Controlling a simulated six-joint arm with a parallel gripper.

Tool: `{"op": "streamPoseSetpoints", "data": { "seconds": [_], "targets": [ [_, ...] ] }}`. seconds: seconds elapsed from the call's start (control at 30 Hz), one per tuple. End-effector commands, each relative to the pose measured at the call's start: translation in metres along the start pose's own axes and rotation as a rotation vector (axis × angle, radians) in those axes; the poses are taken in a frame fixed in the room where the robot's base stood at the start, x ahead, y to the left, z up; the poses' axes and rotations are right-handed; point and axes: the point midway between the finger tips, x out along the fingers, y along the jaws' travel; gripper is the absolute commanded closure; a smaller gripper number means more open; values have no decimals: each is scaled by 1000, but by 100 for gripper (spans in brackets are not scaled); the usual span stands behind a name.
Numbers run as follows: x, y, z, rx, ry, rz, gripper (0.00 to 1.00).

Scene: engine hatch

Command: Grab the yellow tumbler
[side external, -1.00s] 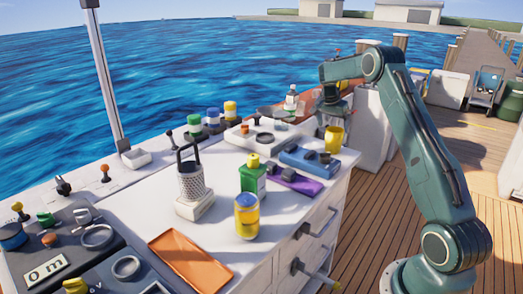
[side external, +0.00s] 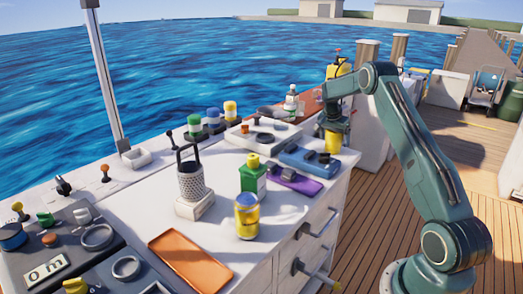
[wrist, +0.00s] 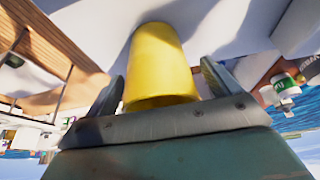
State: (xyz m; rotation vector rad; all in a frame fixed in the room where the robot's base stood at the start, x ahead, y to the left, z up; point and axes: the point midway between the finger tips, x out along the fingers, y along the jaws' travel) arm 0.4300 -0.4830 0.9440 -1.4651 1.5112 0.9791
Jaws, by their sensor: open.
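The yellow tumbler (side external: 333,142) stands at the far right corner of the white counter, with its upper part hidden by my gripper in the side view. In the wrist view the tumbler (wrist: 160,62) fills the middle and lies between my two fingers. My gripper (wrist: 165,82) is open, with one finger on each side of the tumbler. Small gaps seem to show between the fingers and its wall. In the side view my gripper (side external: 332,122) is right at the tumbler's top.
A blue block-like item (side external: 308,160) and a purple one (side external: 294,181) lie just left of the tumbler. A green bottle (side external: 253,178) and a yellow jar (side external: 247,216) stand nearer the front. The counter's right edge is close to the tumbler.

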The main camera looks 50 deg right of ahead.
Motion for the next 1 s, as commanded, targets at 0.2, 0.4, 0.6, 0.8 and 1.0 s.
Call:
{"op": "streamPoseSetpoints", "data": {
  "seconds": [0.2,0.4,0.6,0.8,1.0],
  "targets": [
    [10,0,0,1,-1,0,11],
    [10,0,0,1,0,0,11],
    [10,0,0,1,0,0,11],
    [10,0,0,1,0,0,42],
    [10,0,0,1,0,0,60]
  ]
}}
